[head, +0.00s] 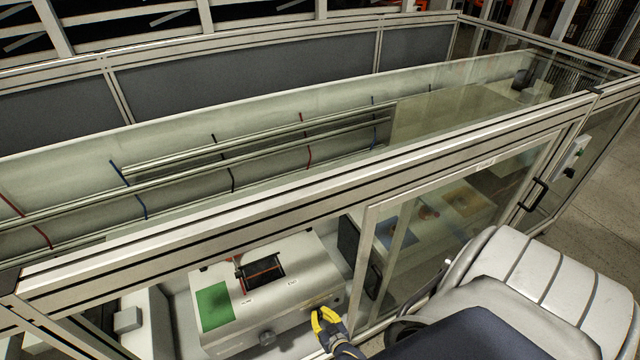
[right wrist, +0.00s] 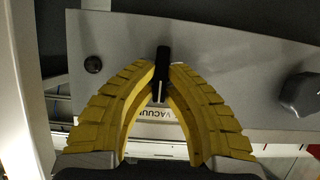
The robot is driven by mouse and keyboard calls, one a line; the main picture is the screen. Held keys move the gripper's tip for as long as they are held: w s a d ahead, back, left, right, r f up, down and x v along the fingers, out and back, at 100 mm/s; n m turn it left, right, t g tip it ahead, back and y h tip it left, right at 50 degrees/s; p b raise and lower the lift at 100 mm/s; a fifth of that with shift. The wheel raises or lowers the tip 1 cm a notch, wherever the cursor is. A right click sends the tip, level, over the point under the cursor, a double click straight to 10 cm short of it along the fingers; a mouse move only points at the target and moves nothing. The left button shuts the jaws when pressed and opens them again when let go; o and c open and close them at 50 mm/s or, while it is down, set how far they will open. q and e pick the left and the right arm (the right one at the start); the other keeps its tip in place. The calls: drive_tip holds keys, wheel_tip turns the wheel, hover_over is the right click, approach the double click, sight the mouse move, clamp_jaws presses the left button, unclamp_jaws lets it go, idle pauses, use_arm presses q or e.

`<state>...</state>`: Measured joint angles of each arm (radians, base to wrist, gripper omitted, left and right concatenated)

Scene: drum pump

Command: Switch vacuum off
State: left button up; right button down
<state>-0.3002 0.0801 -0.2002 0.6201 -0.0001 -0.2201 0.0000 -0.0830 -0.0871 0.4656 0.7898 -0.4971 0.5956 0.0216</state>
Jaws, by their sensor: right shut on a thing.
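The vacuum switch is a small black lever (right wrist: 161,72) on a light grey panel, above a white label (right wrist: 152,131) of which "VACUU" can be read. My right gripper (right wrist: 161,76) has its two yellow fingers closed around the lever, one on each side. In the head view the right gripper (head: 325,318) is at the front right of a light grey machine box (head: 300,262). The lever is hidden there. My left gripper is not in view.
A grey knob (right wrist: 301,94) sits on the same panel, and a green pad (head: 214,306) lies on the box top. A metal frame beam (head: 300,200) crosses above the box. A glazed door (head: 440,215) with a black handle (head: 532,195) stands to the right.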

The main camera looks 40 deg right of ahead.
drive_tip(key=shift+w+a+f+n+g+h, duration=0.15)
drive_tip(key=shift+n+h, duration=0.5)
drive_tip(key=shift+n, duration=0.35)
drive_tip(key=shift+s+a+r+n+g+h, duration=0.15)
drive_tip(key=shift+n+h, duration=0.5)
drive_tip(key=shift+n, duration=0.35)
drive_tip(key=shift+w+d+f, duration=0.1)
drive_tip(key=c, duration=1.5)
unclamp_jaws()
drive_tip(key=shift+o, duration=0.2)
